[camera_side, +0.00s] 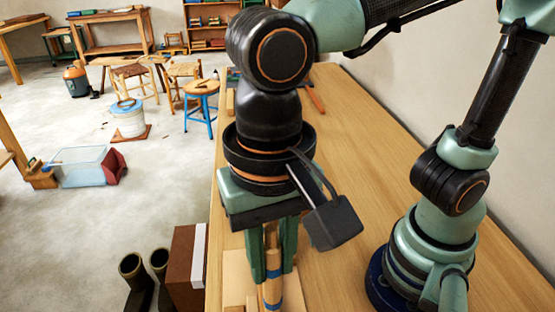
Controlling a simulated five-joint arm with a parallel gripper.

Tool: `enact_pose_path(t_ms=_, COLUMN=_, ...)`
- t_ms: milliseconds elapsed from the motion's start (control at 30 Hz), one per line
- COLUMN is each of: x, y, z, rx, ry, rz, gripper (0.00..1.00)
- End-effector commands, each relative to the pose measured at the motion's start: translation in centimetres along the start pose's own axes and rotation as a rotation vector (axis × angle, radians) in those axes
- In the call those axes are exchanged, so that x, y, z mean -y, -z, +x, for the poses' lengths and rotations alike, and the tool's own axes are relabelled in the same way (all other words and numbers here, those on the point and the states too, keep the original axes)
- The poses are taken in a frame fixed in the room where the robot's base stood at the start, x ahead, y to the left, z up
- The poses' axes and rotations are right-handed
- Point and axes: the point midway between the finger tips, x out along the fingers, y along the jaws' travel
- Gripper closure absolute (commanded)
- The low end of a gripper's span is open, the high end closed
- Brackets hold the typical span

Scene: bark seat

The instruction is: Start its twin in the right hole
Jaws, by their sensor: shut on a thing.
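My gripper (272,276) points down over the near end of the wooden bench, with its two green fingers shut on a round wooden peg (271,294). The peg hangs upright between the fingers and has a blue band near the bottom of the picture. Its lower end is cut off by the picture's edge or hidden. A pale wooden piece (236,275) lies just left of the fingers, partly out of the picture. I cannot make out any hole or a second peg.
The bench top (350,170) is mostly clear to the right of my gripper. Tools with orange handles (316,101) lie at its far end. Boots (136,277) and a brown box (186,265) stand left of the bench. Stools and a plastic bin (78,166) are on the floor.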

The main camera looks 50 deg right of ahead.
Motion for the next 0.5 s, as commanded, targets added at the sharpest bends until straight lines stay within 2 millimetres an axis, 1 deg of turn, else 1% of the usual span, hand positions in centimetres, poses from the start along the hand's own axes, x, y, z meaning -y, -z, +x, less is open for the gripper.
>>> enact_pose_path(t_ms=500, x=0.0, y=0.0, z=3.7, rx=0.0, ry=-0.002, rz=0.0, gripper=1.0)
